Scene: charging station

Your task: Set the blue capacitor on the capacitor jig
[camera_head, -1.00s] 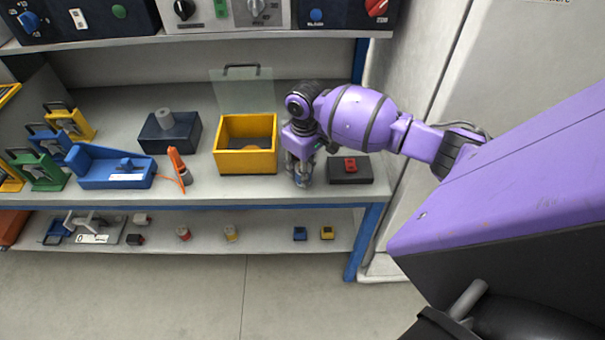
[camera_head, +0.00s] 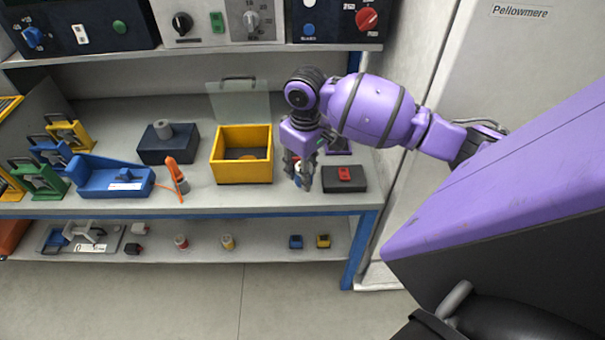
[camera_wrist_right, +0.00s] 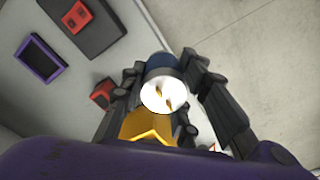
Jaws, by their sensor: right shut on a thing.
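My right gripper (camera_head: 299,180) hangs above the table between the yellow box and a black block, fingers pointing down. In the right wrist view its fingers (camera_wrist_right: 178,100) are shut on the blue capacitor (camera_wrist_right: 163,68), a blue cylinder. Its pale round end with two gold terminals faces the wrist camera. In the head view the fingers mostly hide it. I cannot tell for sure which fixture is the capacitor jig; the black block (camera_head: 344,184) with a red piece on top stands just right of the gripper. My left gripper is not in view.
An open yellow box (camera_head: 241,174) with a clear raised lid stands left of the gripper. Further left are an orange tool (camera_head: 176,176), a dark block with a grey cylinder (camera_head: 170,152) and a blue tray (camera_head: 110,180). A purple frame (camera_wrist_right: 38,60) lies near the black block.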

